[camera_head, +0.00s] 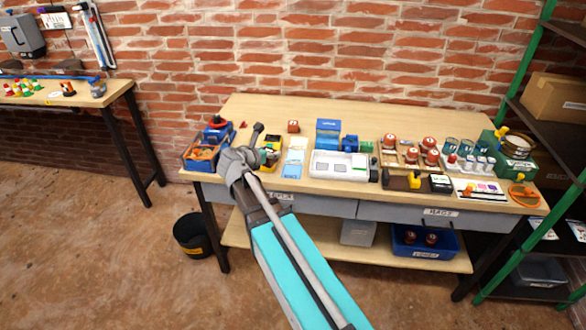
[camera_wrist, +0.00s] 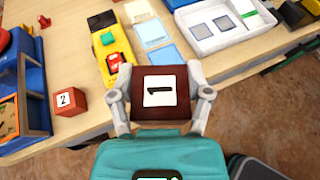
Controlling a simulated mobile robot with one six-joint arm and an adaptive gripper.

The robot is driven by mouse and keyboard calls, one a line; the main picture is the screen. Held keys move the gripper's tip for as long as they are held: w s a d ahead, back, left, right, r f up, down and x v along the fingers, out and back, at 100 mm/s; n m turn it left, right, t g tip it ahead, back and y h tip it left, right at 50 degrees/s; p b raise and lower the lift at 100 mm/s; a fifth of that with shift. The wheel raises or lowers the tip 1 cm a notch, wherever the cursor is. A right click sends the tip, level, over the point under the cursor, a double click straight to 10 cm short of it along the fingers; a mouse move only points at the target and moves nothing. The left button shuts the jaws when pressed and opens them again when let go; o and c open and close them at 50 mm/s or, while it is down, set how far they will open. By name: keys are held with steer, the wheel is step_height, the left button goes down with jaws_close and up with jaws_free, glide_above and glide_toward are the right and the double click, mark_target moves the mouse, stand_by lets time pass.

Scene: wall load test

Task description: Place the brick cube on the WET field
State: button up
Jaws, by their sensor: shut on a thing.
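In the wrist view my gripper (camera_wrist: 160,88) is shut on a dark red-brown brick cube (camera_wrist: 180,74) with a white label marked 1. It is held above the table's front edge area. A strip mat (camera_wrist: 166,53) of white, pale blue and deeper blue fields lies ahead; its lettering is too small to read, so I cannot tell which field is WET. The mat also shows in the head view (camera_head: 294,158), right of my arm. There my fingers and the held cube are hidden by the arm.
A second cube (camera_wrist: 70,101) marked 2 stands on the table at left, beside a blue bin (camera_head: 198,160). A yellow device (camera_wrist: 108,49) sits left of the mat. A white tray (camera_head: 340,173) lies right of it. Another small red cube (camera_head: 293,126) stands behind.

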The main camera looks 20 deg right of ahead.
steer(key=f+b+x, duration=0.1)
steer(key=b+x, duration=0.1)
steer(key=x, duration=0.2)
steer(key=b+x, duration=0.3)
steer(key=x, duration=0.2)
steer(key=s+f+b+x, duration=0.1)
steer(key=b+x, duration=0.2)
steer(key=x, duration=0.2)
steer(key=shift+a+f, duration=0.2)
steer(key=shift+f, duration=0.2)
steer(key=shift+w+d+f+b, duration=0.25)
steer(key=shift+d+f+b, duration=0.15)
steer(key=shift+d, duration=0.05)
steer(key=shift+w+d+f+b, duration=0.2)
steer(key=shift+d+f+b, duration=0.05)
steer(key=shift+f+b, duration=0.25)
steer(key=shift+d+f+b, duration=0.1)
steer(key=shift+f+b, duration=1.4)
steer(key=shift+f, duration=0.1)
steer(key=o, duration=1.3)
steer(key=shift+c, duration=0.2)
